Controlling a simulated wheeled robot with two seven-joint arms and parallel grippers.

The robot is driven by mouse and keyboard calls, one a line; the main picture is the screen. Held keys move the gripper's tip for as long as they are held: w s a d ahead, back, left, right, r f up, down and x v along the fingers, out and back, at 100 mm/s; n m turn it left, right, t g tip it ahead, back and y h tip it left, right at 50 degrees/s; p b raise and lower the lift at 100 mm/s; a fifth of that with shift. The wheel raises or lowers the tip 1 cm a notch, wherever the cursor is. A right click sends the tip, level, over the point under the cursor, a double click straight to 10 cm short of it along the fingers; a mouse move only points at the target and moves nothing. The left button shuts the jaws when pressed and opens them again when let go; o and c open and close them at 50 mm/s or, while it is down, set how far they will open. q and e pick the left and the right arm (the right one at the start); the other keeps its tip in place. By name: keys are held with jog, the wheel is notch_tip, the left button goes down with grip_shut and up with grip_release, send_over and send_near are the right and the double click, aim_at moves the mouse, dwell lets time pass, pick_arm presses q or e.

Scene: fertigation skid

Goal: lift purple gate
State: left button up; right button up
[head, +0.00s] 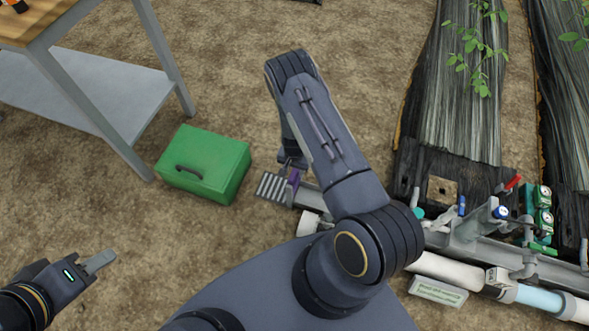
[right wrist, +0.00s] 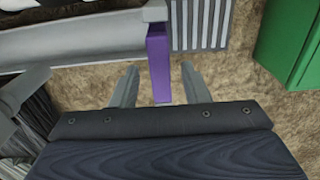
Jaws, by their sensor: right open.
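The purple gate (head: 293,179) is a small upright plate at the left end of the grey pipe rig, partly hidden by my right arm in the head view. In the right wrist view the purple gate (right wrist: 159,62) hangs by a grey bar, its lower part between the fingertips. My right gripper (right wrist: 160,68) is open, with a finger on each side of the gate and gaps visible on both sides. Whether the gate lies fully within the fingers' depth is unclear. My left gripper (head: 98,262) is low at the left, far from the gate; its finger gap does not show.
A green box (head: 204,164) stands on the soil left of the gate. A grey slatted grate (head: 270,186) lies beside the gate. A metal-legged table (head: 90,90) is at upper left. Pipes and valves (head: 500,225) fill the right. Open soil lies between box and left gripper.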

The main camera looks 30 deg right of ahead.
notch_tip(320, 180, up, 7)
jog(key=shift+r+p, duration=0.2)
jog(key=shift+p, duration=0.85)
